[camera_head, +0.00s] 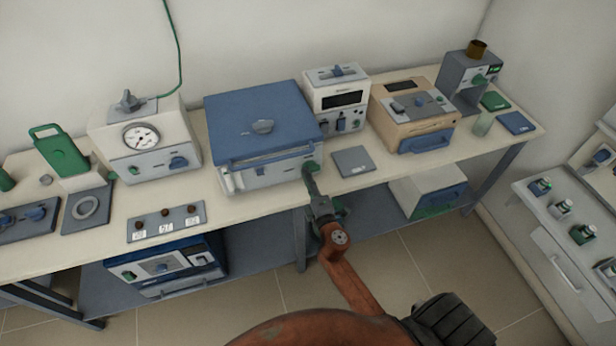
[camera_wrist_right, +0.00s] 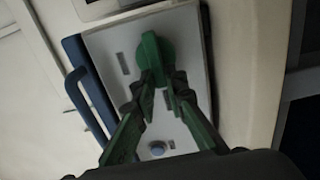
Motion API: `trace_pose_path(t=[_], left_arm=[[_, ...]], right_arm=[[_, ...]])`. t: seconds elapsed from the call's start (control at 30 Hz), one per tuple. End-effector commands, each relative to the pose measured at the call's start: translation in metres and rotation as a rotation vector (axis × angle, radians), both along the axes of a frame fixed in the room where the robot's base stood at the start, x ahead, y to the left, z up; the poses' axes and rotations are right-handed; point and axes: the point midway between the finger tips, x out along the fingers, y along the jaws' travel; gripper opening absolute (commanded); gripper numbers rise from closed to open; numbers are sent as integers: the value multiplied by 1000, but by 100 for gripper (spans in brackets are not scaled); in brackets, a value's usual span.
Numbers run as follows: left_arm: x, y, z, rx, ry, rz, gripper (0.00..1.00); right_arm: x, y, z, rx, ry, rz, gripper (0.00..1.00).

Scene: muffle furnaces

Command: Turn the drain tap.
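The drain tap is a green knob (camera_head: 311,166) at the right end of the front face of a light-grey bath (camera_head: 265,174) with a blue lid (camera_head: 262,122). In the right wrist view the tap (camera_wrist_right: 155,52) has a round body and a bar-shaped handle. My right gripper (camera_head: 312,182) reaches it from the front. Its fingertips (camera_wrist_right: 161,84) lie close on either side of the handle and look closed on it. The exact contact is partly hidden by the fingers. My left gripper is not in view.
A grey flat plate (camera_head: 352,161) lies on the bench right of the bath. A dial-gauge device (camera_head: 145,142) stands to the left and a beige box (camera_head: 410,115) to the right. In the wrist view a blue handle (camera_wrist_right: 90,95) runs beside the tap's panel.

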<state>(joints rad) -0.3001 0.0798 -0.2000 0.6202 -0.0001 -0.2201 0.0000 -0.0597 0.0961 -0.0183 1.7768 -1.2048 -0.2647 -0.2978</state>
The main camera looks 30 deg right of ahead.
Motion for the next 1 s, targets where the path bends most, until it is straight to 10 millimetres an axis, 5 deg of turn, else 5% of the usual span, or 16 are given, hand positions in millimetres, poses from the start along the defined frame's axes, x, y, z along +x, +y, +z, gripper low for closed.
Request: trace_pose_path(t=[0.2,0.53,1.0], left_arm=[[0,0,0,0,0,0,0],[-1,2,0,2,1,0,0],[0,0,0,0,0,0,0]], right_arm=[[0,0,0,1,1,0,28],[-4,0,-1,3,0,-1,28],[-67,15,-2,3,2,-3,28]])
